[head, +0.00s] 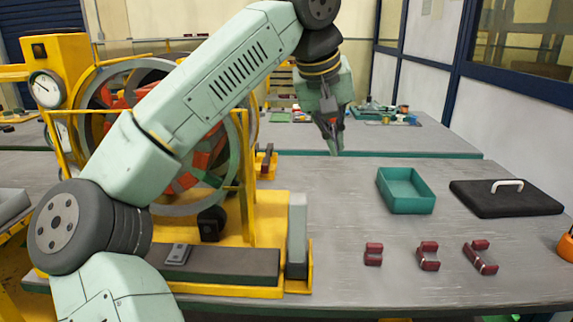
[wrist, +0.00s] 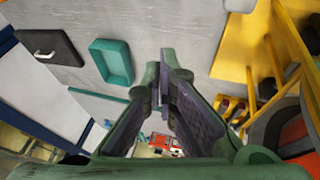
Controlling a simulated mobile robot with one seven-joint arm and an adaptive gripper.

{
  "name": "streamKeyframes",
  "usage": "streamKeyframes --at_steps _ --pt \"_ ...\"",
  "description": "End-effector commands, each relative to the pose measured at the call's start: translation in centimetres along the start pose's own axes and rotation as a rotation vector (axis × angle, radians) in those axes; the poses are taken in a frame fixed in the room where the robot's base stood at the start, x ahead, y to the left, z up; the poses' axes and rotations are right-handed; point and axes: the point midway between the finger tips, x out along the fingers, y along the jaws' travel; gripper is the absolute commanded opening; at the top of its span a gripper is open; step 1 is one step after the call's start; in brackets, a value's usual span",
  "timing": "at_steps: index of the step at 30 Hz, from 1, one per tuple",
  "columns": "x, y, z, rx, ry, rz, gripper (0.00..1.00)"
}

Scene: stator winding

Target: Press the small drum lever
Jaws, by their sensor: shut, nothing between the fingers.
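The large drum (head: 150,115) stands in a yellow frame at the left, partly hidden behind my arm. A small dark lever-like part with red and yellow (head: 267,160) sits beside the frame's right side; I cannot tell for sure that it is the small drum lever. A grey block with a raised piece (head: 178,253) lies on the yellow base in front of the drum. My gripper (head: 334,150) is shut and empty, pointing down above the table, to the right of the drum and apart from it. Its fingers (wrist: 166,75) also show in the wrist view.
A teal tray (head: 405,208) and a black lid with a white handle (head: 507,197) lie on the grey table, right of my gripper. Three dark red blocks (head: 428,256) stand nearer the front. A yellow-framed upright grey bar (head: 298,229) edges the base.

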Motion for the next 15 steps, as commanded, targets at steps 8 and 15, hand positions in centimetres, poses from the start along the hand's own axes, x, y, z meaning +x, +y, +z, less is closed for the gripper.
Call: streamKeyframes --at_steps 8,15 --pt "-1.7 -4.7 -1.2 0.066 -0.026 -0.253 0.00" --pt "-1.6 -4.8 -1.2 0.069 -0.028 -0.256 0.00"
